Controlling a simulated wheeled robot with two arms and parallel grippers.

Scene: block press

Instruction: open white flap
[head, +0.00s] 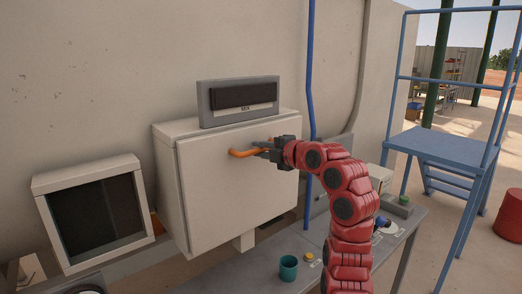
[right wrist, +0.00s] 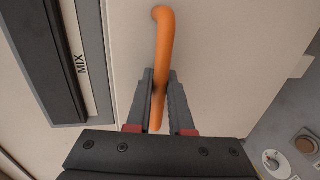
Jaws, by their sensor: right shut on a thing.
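The white flap (head: 237,190) is the front of a white box on the wall, and it looks closed. It also shows in the right wrist view (right wrist: 226,50). An orange handle (head: 243,153) sits on the upper part of the flap. In the right wrist view the handle (right wrist: 164,45) runs between the fingers. My right gripper (head: 264,151) is shut on the handle near its right end; it also shows in the right wrist view (right wrist: 158,92). My left gripper is not in view.
A grey panel (head: 205,105) with a dark display stands above the box. An open-fronted box (head: 88,180) is at the left. A blue pipe (head: 310,75) runs up the wall behind my right arm.

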